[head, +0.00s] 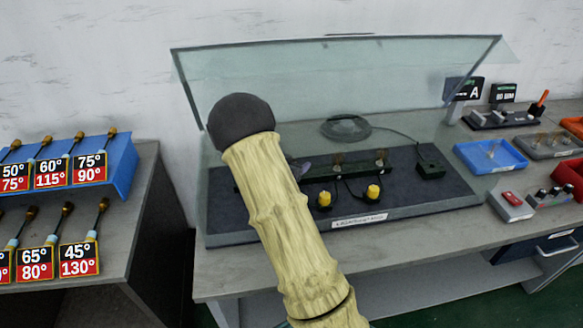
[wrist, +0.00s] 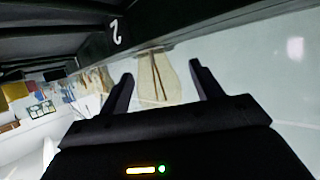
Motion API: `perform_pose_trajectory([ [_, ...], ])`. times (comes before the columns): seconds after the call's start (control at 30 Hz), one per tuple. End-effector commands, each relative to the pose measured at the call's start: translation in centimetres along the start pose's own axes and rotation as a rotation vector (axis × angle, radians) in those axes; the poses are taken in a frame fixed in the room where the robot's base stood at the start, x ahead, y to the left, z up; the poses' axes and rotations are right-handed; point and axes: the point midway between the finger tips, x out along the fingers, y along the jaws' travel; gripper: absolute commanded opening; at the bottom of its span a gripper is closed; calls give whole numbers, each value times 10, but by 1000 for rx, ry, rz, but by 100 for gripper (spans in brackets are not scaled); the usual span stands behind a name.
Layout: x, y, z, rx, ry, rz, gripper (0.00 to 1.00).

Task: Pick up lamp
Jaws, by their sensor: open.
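My gripper (wrist: 159,72) is open in the wrist view, with its two dark fingers apart. A pale, bulb-shaped thing with two dark lines inside (wrist: 156,88) shows between the fingers, by a dark rail marked 2. It may be the lamp; I cannot tell for sure, nor whether the fingers touch it. In the head view my pale yellow, bamboo-like arm crosses the middle, and my gripper cannot be made out there. A dark round thing with a cable (head: 345,127) shows behind the clear cover; I cannot tell what it is.
A tilted clear cover (head: 420,80) stands over a dark station (head: 400,205) with two yellow knobs on the bench (head: 250,270). A blue tray (head: 490,155) lies right. A blue rack (head: 115,180) with several labelled tools stands left. A gap separates the benches.

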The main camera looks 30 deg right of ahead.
Motion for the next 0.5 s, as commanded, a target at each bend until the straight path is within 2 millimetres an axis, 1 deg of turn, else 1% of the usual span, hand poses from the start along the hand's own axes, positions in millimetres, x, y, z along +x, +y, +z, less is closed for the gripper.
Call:
perform_pose_trajectory([
  [0.03, 5, 0, 0, 0, 0, 0, 64],
  [0.1, 8, 0, 0, -1, 1, -1, 64],
  [0.5, 8, 0, 0, 0, 1, -1, 64],
])
